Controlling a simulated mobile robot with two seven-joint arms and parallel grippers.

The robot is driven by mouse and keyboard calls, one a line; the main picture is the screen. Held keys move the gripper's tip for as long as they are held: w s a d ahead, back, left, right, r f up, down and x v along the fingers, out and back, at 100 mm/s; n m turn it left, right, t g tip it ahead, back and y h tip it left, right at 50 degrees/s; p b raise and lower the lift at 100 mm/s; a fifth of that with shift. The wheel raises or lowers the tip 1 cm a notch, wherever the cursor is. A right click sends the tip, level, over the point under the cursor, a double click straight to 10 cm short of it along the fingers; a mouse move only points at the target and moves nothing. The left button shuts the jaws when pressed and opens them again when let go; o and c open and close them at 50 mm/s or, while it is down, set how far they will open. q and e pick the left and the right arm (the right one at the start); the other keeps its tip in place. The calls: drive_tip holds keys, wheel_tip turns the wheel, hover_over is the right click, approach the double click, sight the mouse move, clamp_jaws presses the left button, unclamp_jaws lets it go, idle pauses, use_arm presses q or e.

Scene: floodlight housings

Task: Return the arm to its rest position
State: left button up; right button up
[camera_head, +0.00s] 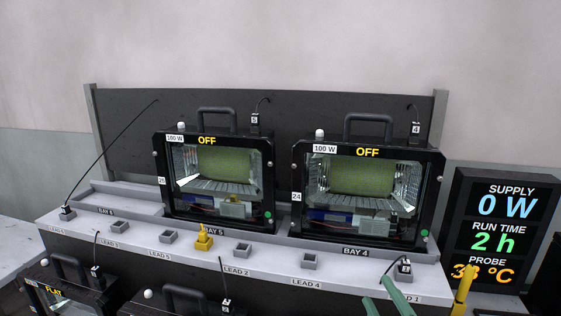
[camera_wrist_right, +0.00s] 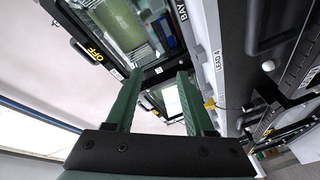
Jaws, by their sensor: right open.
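My right gripper (camera_head: 382,296) shows at the bottom edge of the head view, right of centre, as two green fingers in front of the bench's front edge. In the right wrist view its two green fingers (camera_wrist_right: 158,90) stand apart, with nothing held between them. The rest of the right arm is out of the head view. My left gripper is in neither view.
Two floodlight housings marked OFF, left (camera_head: 216,180) and right (camera_head: 367,190), stand on the grey bench (camera_head: 130,203). A yellow plug (camera_head: 203,240) sits before them. A display (camera_head: 500,225) reads 0 W, and an upright yellow object (camera_head: 463,290) is right of my gripper.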

drive_tip(key=s+d+f+m+g+h, duration=0.1)
drive_tip(key=s+d+f+m+g, duration=0.15)
drive_tip(key=s+f+g, duration=0.4)
drive_tip(key=s+d+f+m+g+h, duration=0.1)
drive_tip(key=s+f+m, duration=0.25)
drive_tip(key=f, duration=0.55)
drive_tip(key=s+f+m+g, duration=0.55)
drive_tip(key=s+f, duration=0.25)
drive_tip(key=s, duration=0.5)
drive_tip(key=w+a+f+t+y+b, duration=0.1)
drive_tip(key=w+a+f+t, duration=0.1)
drive_tip(key=f, duration=0.5)
drive_tip(key=w+a+f+t+y+b, duration=0.1)
drive_tip(key=w+a+f+t+b, duration=0.1)
drive_tip(key=f, duration=0.5)
drive_tip(key=shift+n+t+y, duration=0.4)
drive_tip(key=shift+n, duration=0.05)
